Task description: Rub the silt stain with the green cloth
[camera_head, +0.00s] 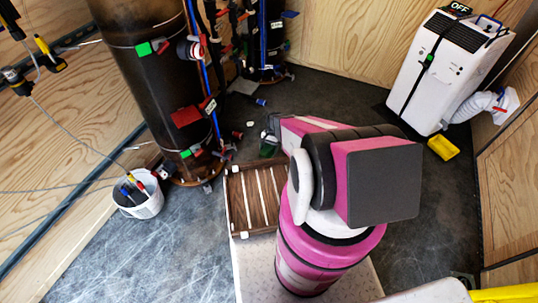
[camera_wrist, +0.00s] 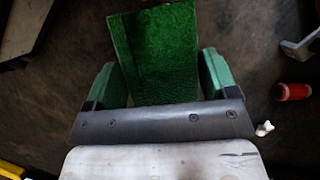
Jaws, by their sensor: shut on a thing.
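The green cloth (camera_wrist: 158,40) shows in the wrist view as a flat, bright green rectangle between the two green fingers of my gripper (camera_wrist: 160,86). My gripper is shut on it, and the cloth sticks out beyond the fingertips over the dark floor. In the head view, my gripper (camera_head: 269,145) is a small dark green shape at the end of my pink arm, mostly hidden behind it. The cloth cannot be told apart there. The floor beneath is dark and mottled; I cannot make out a distinct edge of the silt stain.
A slatted wooden tray (camera_head: 234,205) lies left of my arm. A tall dark cylinder (camera_head: 150,85) with pipes and a white bucket (camera_head: 136,203) stand further left. A white air conditioner (camera_head: 445,75) stands at the right. A red spool (camera_wrist: 293,91) lies right of my gripper.

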